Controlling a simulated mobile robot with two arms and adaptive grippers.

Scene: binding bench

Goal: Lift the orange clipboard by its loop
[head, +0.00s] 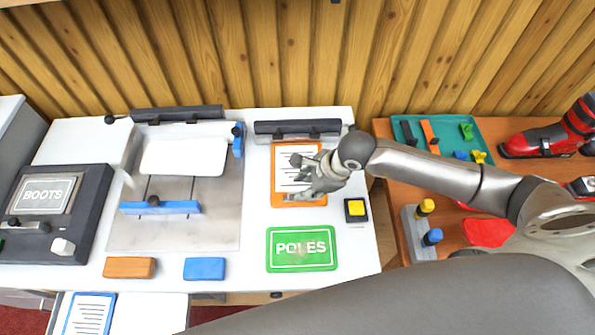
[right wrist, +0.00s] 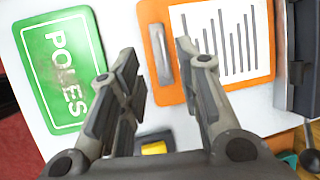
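The orange clipboard (head: 277,188) lies on the white bench with a printed sheet on it. It also shows in the right wrist view (right wrist: 152,20), with a grey metal loop (right wrist: 158,56) on the orange strip beside the sheet. My right gripper (head: 301,177) is over the clipboard and covers part of it in the head view. In the right wrist view my right gripper (right wrist: 157,52) is open and empty, with the loop appearing between its fingertips. I cannot tell how far above the loop the tips are. My left gripper is not in view.
A green POLES sign (head: 301,250) lies in front of the clipboard. A yellow button box (head: 356,210) stands to its right, and a dark bar (head: 297,129) behind it. A paper cutting board (head: 180,238) is to the left. A teal tray (head: 447,132) lies on the right table.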

